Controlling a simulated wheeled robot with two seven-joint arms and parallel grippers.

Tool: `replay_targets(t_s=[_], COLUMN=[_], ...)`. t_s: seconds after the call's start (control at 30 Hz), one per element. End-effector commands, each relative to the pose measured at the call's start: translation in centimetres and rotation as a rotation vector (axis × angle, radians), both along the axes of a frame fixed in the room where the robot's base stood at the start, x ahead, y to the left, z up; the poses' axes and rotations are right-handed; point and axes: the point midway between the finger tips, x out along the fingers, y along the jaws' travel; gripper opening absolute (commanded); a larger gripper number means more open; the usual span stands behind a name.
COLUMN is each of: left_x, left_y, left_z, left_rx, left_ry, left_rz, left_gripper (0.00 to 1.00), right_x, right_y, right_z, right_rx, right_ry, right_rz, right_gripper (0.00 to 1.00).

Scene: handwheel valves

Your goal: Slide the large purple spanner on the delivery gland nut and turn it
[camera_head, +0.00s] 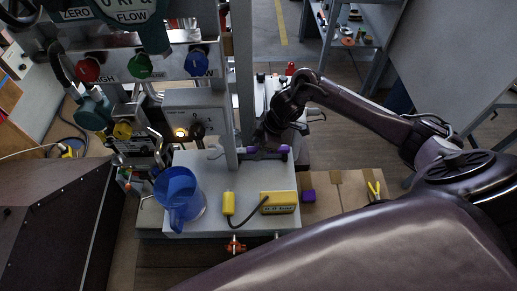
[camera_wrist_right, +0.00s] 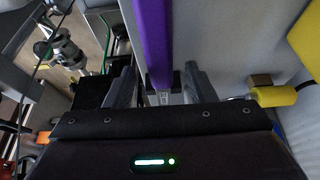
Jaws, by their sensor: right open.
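The purple spanner (camera_wrist_right: 153,42) runs down from the top of the right wrist view, and its lower end lies between the fingers of my right gripper (camera_wrist_right: 160,88). The fingers are apart, with a gap on each side of the bar. In the head view, purple parts (camera_head: 284,150) that appear to be the spanner show just below my right gripper (camera_head: 268,136), on the pale bench top by the grey post. The spanner's jaw is not clear. I cannot pick out the delivery gland nut for certain. My left gripper is out of view.
A blue jug (camera_head: 180,200) and a yellow meter (camera_head: 279,202) with a cabled yellow probe (camera_head: 229,204) stand on the bench top (camera_head: 226,184). A purple block (camera_head: 308,196) sits right of it. The grey post (camera_head: 241,90) rises close to my right gripper.

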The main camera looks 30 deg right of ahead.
Motion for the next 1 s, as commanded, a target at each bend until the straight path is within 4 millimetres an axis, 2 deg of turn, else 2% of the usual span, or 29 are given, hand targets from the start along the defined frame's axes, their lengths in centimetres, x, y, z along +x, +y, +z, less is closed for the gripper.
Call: replay_targets(t_s=[0.47, 0.87, 1.0], left_x=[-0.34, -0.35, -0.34], left_y=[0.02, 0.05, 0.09], left_z=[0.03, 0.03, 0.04], left_rx=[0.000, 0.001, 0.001], left_ry=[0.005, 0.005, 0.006], left_rz=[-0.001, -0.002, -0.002], left_gripper=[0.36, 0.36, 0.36], right_x=[-0.03, -0.01, 0.03], right_y=[0.04, 0.03, 0.03], right_z=[-0.35, -0.34, -0.28], right_rx=[0.000, 0.000, 0.000], right_ry=[0.000, 0.000, -0.001], right_rz=[0.001, 0.000, 0.000], right_gripper=[0.50, 0.00, 0.00])
